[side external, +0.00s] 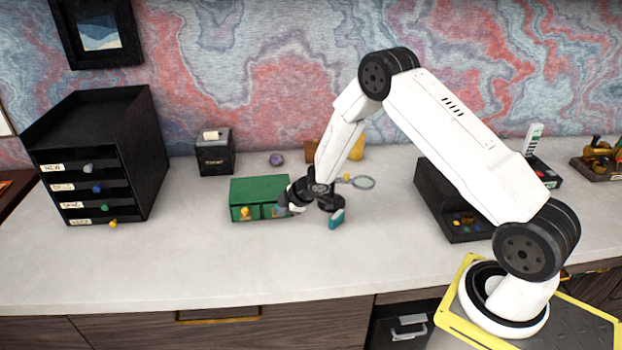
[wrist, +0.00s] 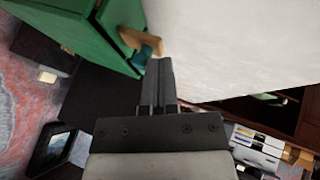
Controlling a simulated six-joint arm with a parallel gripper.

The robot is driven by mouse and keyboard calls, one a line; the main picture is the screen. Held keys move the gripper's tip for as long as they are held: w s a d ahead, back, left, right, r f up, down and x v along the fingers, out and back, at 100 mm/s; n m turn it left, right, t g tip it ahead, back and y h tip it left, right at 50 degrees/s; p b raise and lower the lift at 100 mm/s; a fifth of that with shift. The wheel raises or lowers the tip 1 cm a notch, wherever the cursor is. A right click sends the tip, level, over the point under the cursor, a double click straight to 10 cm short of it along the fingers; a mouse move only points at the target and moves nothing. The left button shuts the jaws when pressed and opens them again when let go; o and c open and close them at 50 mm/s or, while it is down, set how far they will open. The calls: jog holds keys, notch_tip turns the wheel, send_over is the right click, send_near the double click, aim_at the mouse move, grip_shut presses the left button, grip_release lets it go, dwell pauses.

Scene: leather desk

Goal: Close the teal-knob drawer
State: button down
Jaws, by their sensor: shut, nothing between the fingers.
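The small green cabinet (side external: 258,190) stands on the pale desk, with a yellow knob (side external: 245,211) at its front left. My gripper (side external: 285,203) is at the cabinet's front right and hides part of that side. In the wrist view, the green cabinet (wrist: 85,28) fills the upper left. The teal knob (wrist: 146,54) sits just ahead of my shut, empty fingers (wrist: 160,64), very close to the tips; I cannot tell whether they touch. How far the teal-knob drawer stands out is not clear.
A black drawer tower (side external: 95,155) stands at the left. A small black box (side external: 214,152) and a purple item (side external: 276,159) are behind the green cabinet. A teal piece (side external: 336,218) shows right of my gripper. A black organizer (side external: 450,205) is further right. The front desk is clear.

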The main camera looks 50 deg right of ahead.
jog(key=shift+w+d, duration=0.2)
jog(key=shift+d, duration=0.05)
jog(key=shift+d, duration=0.1)
dwell(0.3)
jog(key=shift+s+a, duration=0.35)
jog(key=shift+s, duration=0.2)
jog(key=shift+s+a, duration=0.35)
jog(key=shift+s, duration=0.2)
jog(key=shift+s+a, duration=0.45)
jog(key=shift+s, duration=0.3)
jog(key=v, duration=1)
jog(key=shift+s+r, duration=0.1)
